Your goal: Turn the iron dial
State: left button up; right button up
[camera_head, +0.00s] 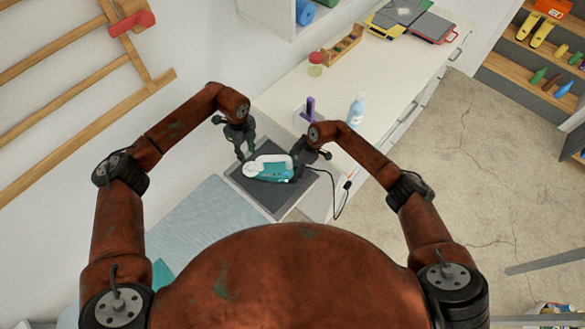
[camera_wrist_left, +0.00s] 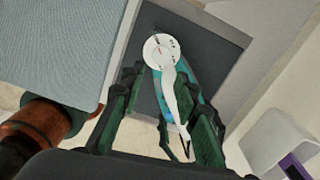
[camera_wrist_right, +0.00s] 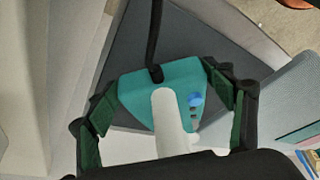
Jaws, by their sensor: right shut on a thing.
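The teal and white iron (camera_head: 270,174) lies on a dark grey mat (camera_head: 272,204). Its round white dial (camera_wrist_left: 160,50) shows in the left wrist view, at the iron's left end in the head view. My right gripper (camera_head: 296,172) is shut on the iron's rear end, where the black cord comes out; its fingers (camera_wrist_right: 162,78) sit on both sides of the teal body. My left gripper (camera_head: 244,154) is open and empty near the dial end. Its fingers (camera_wrist_left: 165,98) are spread, with the dial beyond the tips in the left wrist view.
The cord (camera_head: 342,196) runs right from the iron. A purple object (camera_head: 310,107) and a blue bottle (camera_head: 356,112) stand on the white counter (camera_head: 330,85) behind. A blue-grey padded surface (camera_head: 205,225) lies to the left. A white wall is close on the left.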

pick_arm(q)
jog(key=shift+w, duration=0.1)
jog(key=shift+o, duration=1.7)
jog(key=shift+s+f+n, duration=0.15)
jog(key=shift+s+n, duration=0.1)
jog(key=shift+n, duration=0.25)
jog(key=n+t+h, duration=0.2)
jog(key=n+h, duration=0.2)
jog(key=n, duration=0.8)
send_near(250, 166)
jog(key=x, duration=0.8)
jog(key=shift+d+f, duration=0.1)
jog(key=shift+f, duration=0.15)
jog(key=shift+c, duration=0.5)
grip_shut()
